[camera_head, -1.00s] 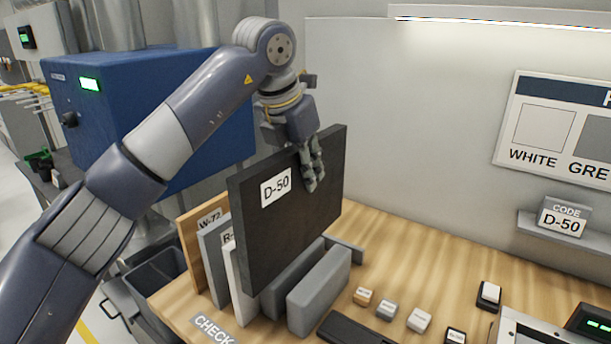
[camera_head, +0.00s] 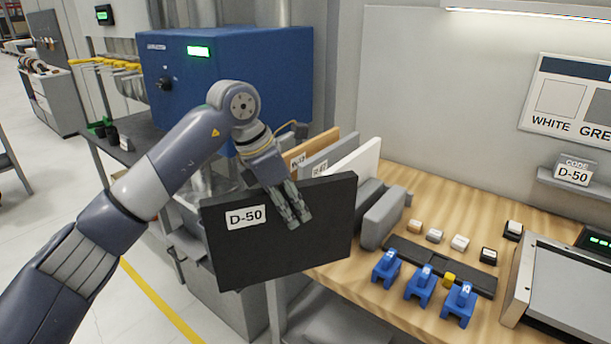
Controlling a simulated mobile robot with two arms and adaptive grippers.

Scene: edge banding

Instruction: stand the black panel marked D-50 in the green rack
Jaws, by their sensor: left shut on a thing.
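The black panel marked D-50 (camera_head: 270,252) hangs in front of the bench's near edge, its label facing me and reading upright. My left gripper (camera_head: 294,219) is shut on it, with fingers over the panel's face near its top edge. The panel hides part of the bench edge and the lower parts of the other panels behind it. No green rack can be made out in this view. My right gripper is not in view.
Orange, grey and white panels (camera_head: 352,162) stand in a grey holder (camera_head: 382,218) on the wooden bench (camera_head: 425,190). Blue clamps (camera_head: 420,287) and small sample blocks lie right of it. A blue machine (camera_head: 235,75) stands behind; open floor (camera_head: 75,190) is at left.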

